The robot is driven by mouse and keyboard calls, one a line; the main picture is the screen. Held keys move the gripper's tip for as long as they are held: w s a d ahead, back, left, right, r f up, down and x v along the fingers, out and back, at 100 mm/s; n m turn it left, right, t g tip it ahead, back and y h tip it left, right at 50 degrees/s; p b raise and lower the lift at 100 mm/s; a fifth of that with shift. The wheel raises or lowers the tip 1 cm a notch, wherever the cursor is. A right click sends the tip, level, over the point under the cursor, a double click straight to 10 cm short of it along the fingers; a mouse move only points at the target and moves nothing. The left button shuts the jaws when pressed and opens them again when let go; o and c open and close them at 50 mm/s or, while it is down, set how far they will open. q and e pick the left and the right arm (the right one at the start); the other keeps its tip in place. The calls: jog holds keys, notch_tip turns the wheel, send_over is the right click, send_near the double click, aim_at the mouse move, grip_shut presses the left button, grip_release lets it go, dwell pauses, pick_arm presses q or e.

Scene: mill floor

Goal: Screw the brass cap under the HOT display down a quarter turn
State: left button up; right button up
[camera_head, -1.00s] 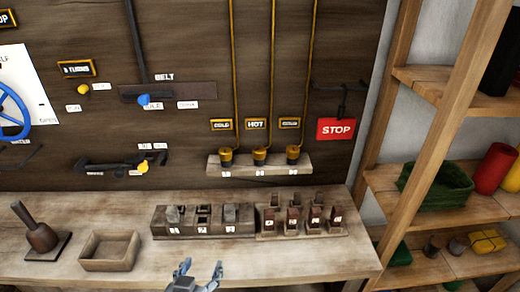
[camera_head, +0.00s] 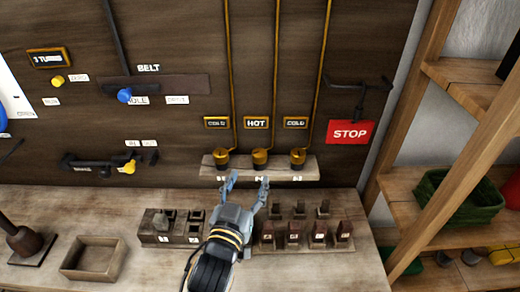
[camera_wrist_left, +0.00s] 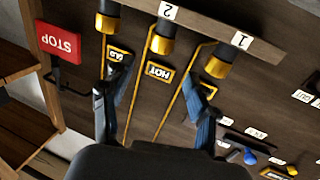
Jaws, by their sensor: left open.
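The HOT display (camera_head: 256,122) hangs between two other small displays on the dark wall panel. Below it, the middle brass cap (camera_head: 260,158) sits on a short pale shelf. My left gripper (camera_head: 247,181) is open and empty, with its fingers just below the shelf front, apart from the cap. In the left wrist view, which is turned over, the middle cap (camera_wrist_left: 160,42) and the HOT display (camera_wrist_left: 158,72) lie between my two spread fingers (camera_wrist_left: 160,88). My right gripper is not in view.
Similar caps stand left (camera_head: 221,158) and right (camera_head: 298,158) of the middle one, close by. Pipes run up the panel. A red STOP sign (camera_head: 350,132) hangs at right. Block holders stand on the bench, and one (camera_head: 335,240) is beside my wrist.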

aim_at(257, 158)
pick_arm(q)
jog(key=x, duration=0.4)
jog(key=shift+w+r+p, duration=0.1)
jog(key=shift+p, duration=0.25)
jog(key=p+x, duration=0.1)
jog(key=x, duration=0.4)
jog(key=shift+w+d, duration=0.1)
jog(key=shift+w, duration=0.2)
jog(key=shift+w+d, duration=0.1)
jog(key=shift+w, duration=0.45)
jog(key=shift+c, duration=0.7)
jog(key=c, duration=1)
jog(key=shift+c, duration=0.2)
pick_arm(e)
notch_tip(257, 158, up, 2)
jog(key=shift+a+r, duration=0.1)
